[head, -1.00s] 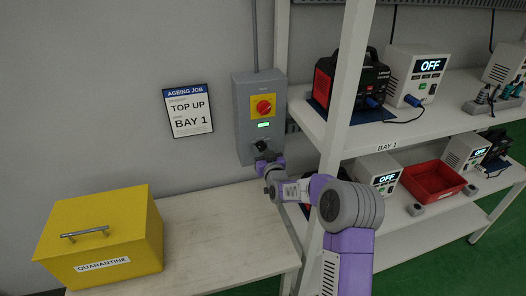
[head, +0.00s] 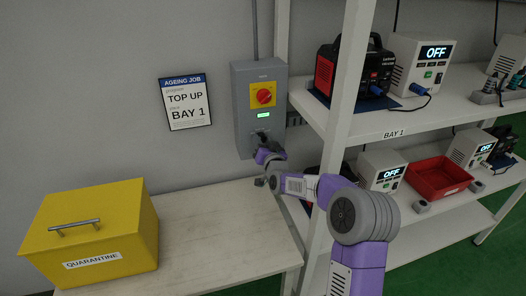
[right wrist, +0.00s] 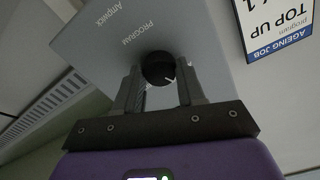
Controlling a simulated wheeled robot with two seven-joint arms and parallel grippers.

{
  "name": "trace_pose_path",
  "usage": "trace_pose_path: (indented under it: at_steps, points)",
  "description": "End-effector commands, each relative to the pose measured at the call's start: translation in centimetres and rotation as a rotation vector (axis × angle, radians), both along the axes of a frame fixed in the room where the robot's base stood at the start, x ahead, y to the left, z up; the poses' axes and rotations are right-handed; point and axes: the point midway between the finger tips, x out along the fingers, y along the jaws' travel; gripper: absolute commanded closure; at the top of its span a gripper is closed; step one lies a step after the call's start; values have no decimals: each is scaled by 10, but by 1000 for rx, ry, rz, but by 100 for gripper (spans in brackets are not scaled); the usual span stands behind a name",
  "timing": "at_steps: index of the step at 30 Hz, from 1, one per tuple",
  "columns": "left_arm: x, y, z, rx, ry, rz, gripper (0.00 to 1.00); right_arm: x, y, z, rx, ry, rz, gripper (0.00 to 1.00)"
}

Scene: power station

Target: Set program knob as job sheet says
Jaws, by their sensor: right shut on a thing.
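The job sheet (head: 185,102) on the wall reads "AGEING JOB", program "TOP UP", "BAY 1"; part of it shows upside down in the right wrist view (right wrist: 280,25). The grey control box (head: 242,112) hangs right of it. The black program knob (right wrist: 157,66) is on the box's lower front, beside the word "PROGRAM". My right gripper (right wrist: 160,88) is shut on the knob, one finger on each side. A white pointer mark shows on the knob; its setting labels cannot be read. In the head view my right gripper (head: 264,148) partly covers the knob. My left gripper is out of view.
A red switch (head: 264,96) on a yellow plate and a lit green display (head: 263,115) sit above the knob. A yellow quarantine box (head: 90,235) stands on the white bench (head: 215,230). The shelf post (head: 345,110) rises close to my right arm.

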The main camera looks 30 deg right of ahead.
Motion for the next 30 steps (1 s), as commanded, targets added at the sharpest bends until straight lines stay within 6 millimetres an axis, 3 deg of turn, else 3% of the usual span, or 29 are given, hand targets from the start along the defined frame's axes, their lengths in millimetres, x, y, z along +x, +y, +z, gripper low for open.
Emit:
trace_pose_path:
  at_steps: [3, 12, 21, 30]
  points:
    - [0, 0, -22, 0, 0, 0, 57, 0, 0, -5, 100, -27, 0, 91]
    - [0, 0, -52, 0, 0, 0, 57, 0, 0, -4, 320, -77, 0, 91]
    - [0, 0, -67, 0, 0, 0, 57, 0, 0, -2, 442, -105, 0, 91]
    - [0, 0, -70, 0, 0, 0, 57, 0, 0, -1, 474, -111, 1, 91]
